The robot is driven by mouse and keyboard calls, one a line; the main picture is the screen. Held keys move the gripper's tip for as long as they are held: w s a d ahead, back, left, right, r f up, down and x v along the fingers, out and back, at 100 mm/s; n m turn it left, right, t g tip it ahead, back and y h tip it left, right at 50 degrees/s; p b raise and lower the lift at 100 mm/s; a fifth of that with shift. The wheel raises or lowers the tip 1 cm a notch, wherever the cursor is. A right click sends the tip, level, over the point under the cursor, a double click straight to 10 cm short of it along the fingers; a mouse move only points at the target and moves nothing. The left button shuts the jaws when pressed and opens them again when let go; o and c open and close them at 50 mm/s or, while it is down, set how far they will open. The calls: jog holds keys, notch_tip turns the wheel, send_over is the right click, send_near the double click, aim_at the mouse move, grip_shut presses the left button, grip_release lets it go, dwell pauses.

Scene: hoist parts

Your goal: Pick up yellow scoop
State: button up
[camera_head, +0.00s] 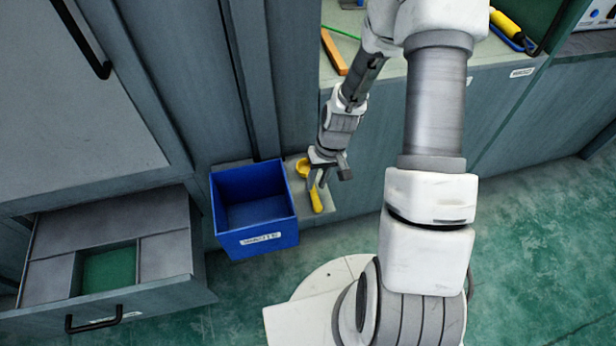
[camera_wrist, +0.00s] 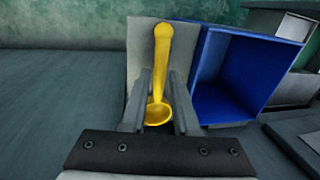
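The yellow scoop (camera_head: 317,202) lies on a pale ledge (camera_head: 327,201) beside the blue bin, its round bowl toward the cabinet and its handle toward the room. In the wrist view the scoop (camera_wrist: 162,52) has its handle pointing away and its bowl near the gripper base. My gripper (camera_wrist: 161,80) is open, with one finger on each side of the scoop in this view and gaps beside the handle. In the head view my gripper (camera_head: 318,181) is over the scoop and hides part of its middle. Whether the fingers touch it I cannot tell.
The blue bin (camera_head: 269,240) stands close left of the scoop in the head view; it is at the right in the wrist view (camera_wrist: 235,78). An open drawer (camera_head: 140,296) juts out at lower left. A counter with an orange bar (camera_head: 334,53) is above.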

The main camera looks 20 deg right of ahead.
aim_at(314, 191)
jog(key=shift+s+a+f+b, duration=0.1)
jog(key=shift+a+f+b, duration=0.05)
jog(key=shift+f, duration=0.65)
jog(key=shift+s+a+f+b, duration=0.1)
jog(key=shift+a+f+b, duration=0.05)
jog(key=shift+f, duration=0.6)
grip_shut()
jog(key=shift+r, duration=0.1)
